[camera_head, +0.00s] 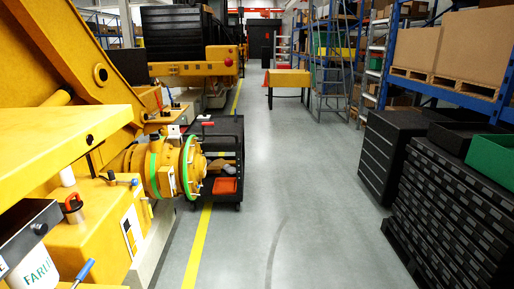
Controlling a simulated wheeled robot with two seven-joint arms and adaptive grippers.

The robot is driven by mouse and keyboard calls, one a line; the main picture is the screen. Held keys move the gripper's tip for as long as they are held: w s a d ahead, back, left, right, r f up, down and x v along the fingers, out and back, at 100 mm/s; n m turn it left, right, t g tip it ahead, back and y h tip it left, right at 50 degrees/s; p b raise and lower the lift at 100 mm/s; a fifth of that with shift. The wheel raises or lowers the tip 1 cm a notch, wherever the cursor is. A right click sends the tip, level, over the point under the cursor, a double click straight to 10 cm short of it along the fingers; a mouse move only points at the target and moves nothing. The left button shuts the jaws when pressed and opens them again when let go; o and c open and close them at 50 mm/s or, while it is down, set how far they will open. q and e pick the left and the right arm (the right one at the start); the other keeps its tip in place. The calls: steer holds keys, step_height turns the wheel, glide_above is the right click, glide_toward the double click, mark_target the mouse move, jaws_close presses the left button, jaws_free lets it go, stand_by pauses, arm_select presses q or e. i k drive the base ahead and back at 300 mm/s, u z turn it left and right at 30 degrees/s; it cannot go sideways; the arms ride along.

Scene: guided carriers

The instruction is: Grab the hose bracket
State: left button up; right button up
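I cannot make out a hose bracket for certain in the head view. A black cart (236,124) stands beside the yellow machine, left of the middle. On its top lies a small red item (207,124), too small to tell what it is. An orange-red tray (225,186) sits on its lower shelf, and several small items above the tray are hard to tell apart. Neither of my grippers shows in this view.
A large yellow machine (95,210) with a green-ringed flange (188,167) fills the left. Black drawer cabinets (455,205) and blue racking (440,77) line the right. A yellow-topped table (288,78) and a ladder (333,60) stand farther back. The grey floor (300,200) between is clear.

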mark_target(173, 131)
steer(key=z, duration=0.15)
steer(key=i, duration=2)
steer(key=u, duration=0.3)
steer(key=i, duration=1.9)
steer(key=u, duration=1.25)
steer(key=i, duration=1.5)
steer(key=u, duration=0.6)
